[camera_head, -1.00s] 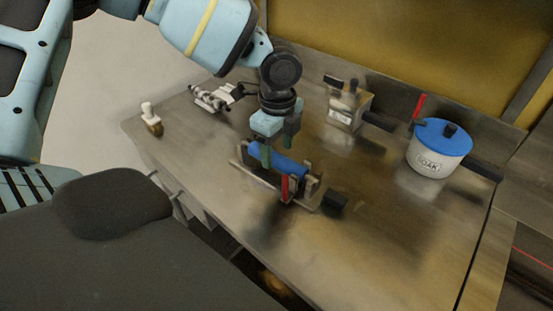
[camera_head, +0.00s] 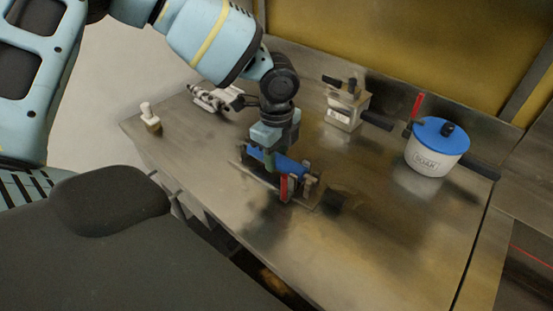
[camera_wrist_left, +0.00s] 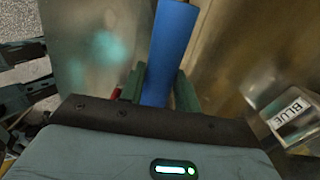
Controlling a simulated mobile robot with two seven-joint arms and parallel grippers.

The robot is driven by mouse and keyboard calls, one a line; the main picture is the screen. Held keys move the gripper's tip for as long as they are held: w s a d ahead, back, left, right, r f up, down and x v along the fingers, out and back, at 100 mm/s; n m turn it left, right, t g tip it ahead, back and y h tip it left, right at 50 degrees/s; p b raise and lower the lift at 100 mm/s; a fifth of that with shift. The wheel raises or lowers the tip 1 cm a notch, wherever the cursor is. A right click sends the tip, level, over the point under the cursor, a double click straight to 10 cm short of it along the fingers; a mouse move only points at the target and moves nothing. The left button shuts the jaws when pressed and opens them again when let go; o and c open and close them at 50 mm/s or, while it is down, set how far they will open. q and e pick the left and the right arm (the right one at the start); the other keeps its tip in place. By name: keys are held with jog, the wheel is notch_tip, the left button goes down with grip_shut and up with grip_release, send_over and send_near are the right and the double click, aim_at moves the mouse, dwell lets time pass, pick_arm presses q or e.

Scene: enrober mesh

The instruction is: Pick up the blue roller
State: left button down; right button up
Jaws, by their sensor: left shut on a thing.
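The blue roller (camera_head: 291,167) lies in a metal cradle (camera_head: 314,186) with upright end supports and a red handle, on the steel bench. My left gripper (camera_head: 271,163) reaches down from above and is shut around the roller, near its left end. In the left wrist view, the blue roller (camera_wrist_left: 172,45) runs between the two green fingers (camera_wrist_left: 157,86). The gripper hides part of the roller, and I cannot tell whether it is clear of the cradle.
A white pot (camera_head: 432,162) with a blue lid stands at the right. A metal box (camera_head: 346,110) with black handles stands at the back. A white-handled tool (camera_head: 149,117) is at the left edge, and a metal part (camera_head: 211,98) lies behind it. The front right bench is clear.

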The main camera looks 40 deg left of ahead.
aim_at(277, 155)
pick_arm(q)
jog(key=shift+r, duration=0.1)
jog(key=shift+w+r, duration=0.1)
jog(key=shift+r, duration=0.25)
notch_tip(277, 155, up, 8)
jog(key=shift+r+b, duration=0.1)
jog(key=shift+b, duration=0.2)
jog(key=shift+r, duration=0.45)
